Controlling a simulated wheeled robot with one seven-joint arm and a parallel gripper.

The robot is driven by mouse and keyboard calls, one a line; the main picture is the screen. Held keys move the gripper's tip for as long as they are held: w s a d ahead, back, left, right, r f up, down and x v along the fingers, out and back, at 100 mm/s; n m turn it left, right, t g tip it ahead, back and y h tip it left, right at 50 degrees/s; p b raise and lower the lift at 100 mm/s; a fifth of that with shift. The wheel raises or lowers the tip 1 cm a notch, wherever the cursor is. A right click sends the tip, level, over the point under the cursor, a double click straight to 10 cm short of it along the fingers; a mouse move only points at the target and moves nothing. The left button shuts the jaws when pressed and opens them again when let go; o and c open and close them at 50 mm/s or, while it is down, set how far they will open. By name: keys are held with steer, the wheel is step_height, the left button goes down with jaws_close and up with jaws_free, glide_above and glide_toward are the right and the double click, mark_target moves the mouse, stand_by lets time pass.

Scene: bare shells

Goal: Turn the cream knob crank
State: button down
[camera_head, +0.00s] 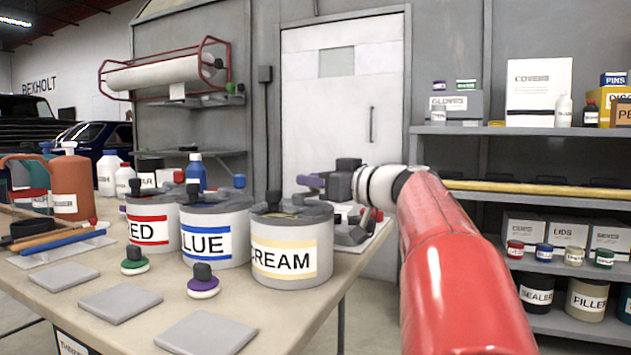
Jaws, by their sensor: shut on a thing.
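The cream can (319,258), a pale grey tin with a "CREAM" label, stands near the right edge of the table. A grey crank mechanism with a dark upright knob (273,198) sits on its lid. My gripper (316,193) reaches in from the right, above the right side of this lid. It is shut on the cream knob crank, but the grip point is small and mostly hidden by the gripper. A purple piece (311,181) shows beside the gripper; I cannot tell what it belongs to.
The blue can (214,245) and red can (150,232), with similar cranks, stand close to the left. Purple (203,287) and green (134,266) knobbed discs and grey plates (207,333) lie in front. Shelves (570,327) stand at the right.

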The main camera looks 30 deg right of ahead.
steer(key=n+g+y, duration=0.1)
steer(key=y, duration=0.1)
steer(key=w+n+g+y, duration=0.1)
steer(key=shift+n+y, duration=0.4)
steer(key=n+g+y+p, duration=0.2)
steer(key=w+a+n+g+y+p, duration=0.1)
steer(key=g+y, duration=0.1)
steer(key=shift+w+r+n, duration=0.1)
steer(key=shift+r+n, duration=0.15)
steer(key=shift+n, duration=0.05)
steer(key=n+g+y+p, duration=0.1)
steer(key=g, duration=0.1)
steer(key=n+g+y+p, duration=0.1)
steer(key=p, duration=0.1)
steer(key=a+n+g+p, duration=0.1)
steer(key=n+g+p, duration=0.1)
steer(key=shift+w+a+g+y, duration=0.1)
steer(key=shift+w+g+y, duration=0.2)
steer(key=shift+w+y, duration=0.1)
steer(key=shift+a+f+n+g+y+p, duration=0.1)
steer(key=shift+a+n+g+y+p, duration=0.1)
steer(key=shift+n+g+p, duration=0.5)
steer(key=shift+a+f+n+g+y+p, duration=0.15)
steer(key=shift+n+g+p, duration=0.25)
steer(key=shift+g+p, duration=0.45)
steer(key=shift+a, duration=0.1)
steer(key=c, duration=1.3)
jaws_free()
